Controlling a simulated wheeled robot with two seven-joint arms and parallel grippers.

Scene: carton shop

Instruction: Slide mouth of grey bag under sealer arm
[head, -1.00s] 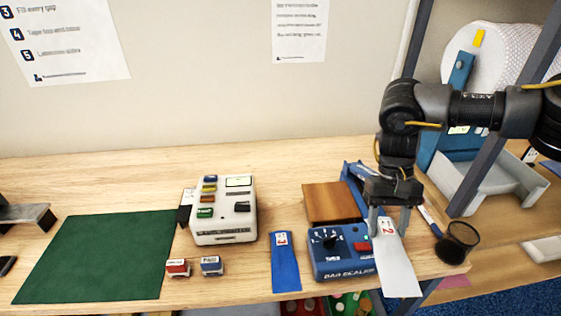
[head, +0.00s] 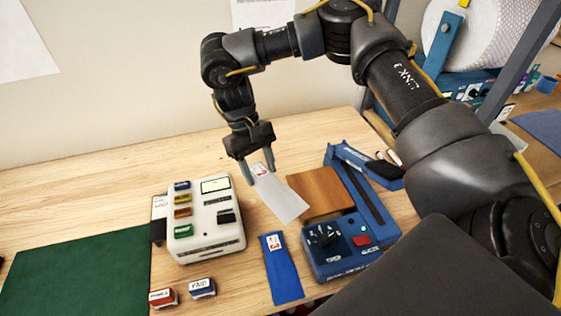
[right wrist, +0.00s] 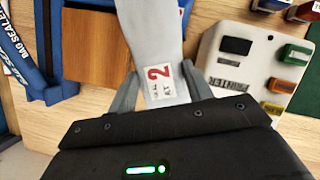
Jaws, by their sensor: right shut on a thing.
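The grey bag (head: 283,199), a flat pale strip with a label marked 2, is in my right gripper (head: 261,178). The gripper is shut on its labelled end, and the other end points down and right in the head view. In the right wrist view the bag (right wrist: 150,28) runs up between the fingers (right wrist: 160,90). The blue bag sealer (head: 326,262) stands to the right, with its lettered blue arm (head: 352,158) at the back. The bag is left of the sealer's brown wooden plate (head: 318,190), apart from the arm. My left gripper is out of view.
A white printer (head: 205,235) stands left of the bag. A blue bag (head: 279,270) lies between printer and sealer. Two stamps (head: 202,288) and a green mat (head: 75,280) are at front left. The table behind the printer is clear.

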